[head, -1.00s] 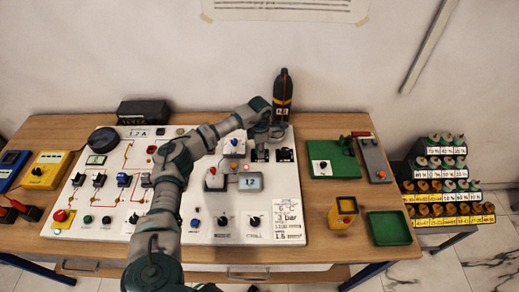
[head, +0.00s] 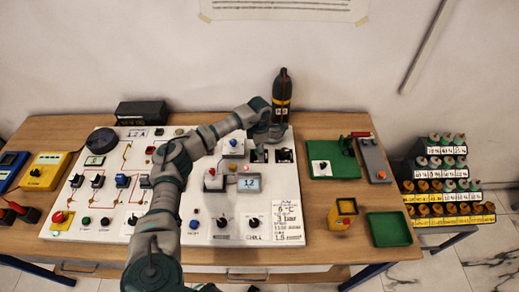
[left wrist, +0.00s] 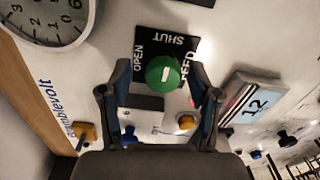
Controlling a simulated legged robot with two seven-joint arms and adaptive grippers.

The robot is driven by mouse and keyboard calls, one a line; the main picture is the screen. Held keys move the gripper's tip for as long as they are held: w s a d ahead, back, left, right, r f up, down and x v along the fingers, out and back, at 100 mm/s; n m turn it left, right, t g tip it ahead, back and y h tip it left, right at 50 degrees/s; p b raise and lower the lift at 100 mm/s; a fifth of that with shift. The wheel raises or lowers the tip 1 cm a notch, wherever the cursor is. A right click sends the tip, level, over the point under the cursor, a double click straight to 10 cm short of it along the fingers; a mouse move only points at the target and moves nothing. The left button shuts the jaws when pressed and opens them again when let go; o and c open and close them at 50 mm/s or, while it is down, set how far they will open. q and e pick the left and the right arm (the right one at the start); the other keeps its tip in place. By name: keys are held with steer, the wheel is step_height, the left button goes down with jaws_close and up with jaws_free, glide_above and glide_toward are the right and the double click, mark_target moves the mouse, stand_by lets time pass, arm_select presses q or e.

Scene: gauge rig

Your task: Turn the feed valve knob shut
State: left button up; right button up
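The feed valve knob (left wrist: 163,75) is round and green with a short white mark. It sits on a black plate (left wrist: 152,42) lettered OPEN, SHUT and FEED. In the left wrist view the white mark runs roughly up and down, with SHUT above and OPEN to the left. My left gripper (left wrist: 160,78) is open, with one finger on each side of the knob and a visible gap to it. In the head view my left gripper (head: 264,135) is over the back right of the white panel (head: 120,220) and hides the knob. My right gripper is not in view.
A dark bottle (head: 282,95) stands close behind my left gripper. A small display (head: 249,183) reading 12 is on the panel nearby. A white dial (left wrist: 45,15) shows in the left wrist view.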

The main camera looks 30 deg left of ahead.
arm_select(q)
steer(key=shift+s, duration=0.1)
steer(key=shift+r, duration=0.25)
step_height(320, 180, up, 11)
steer(key=shift+r, duration=0.2)
steer(key=shift+a, duration=0.1)
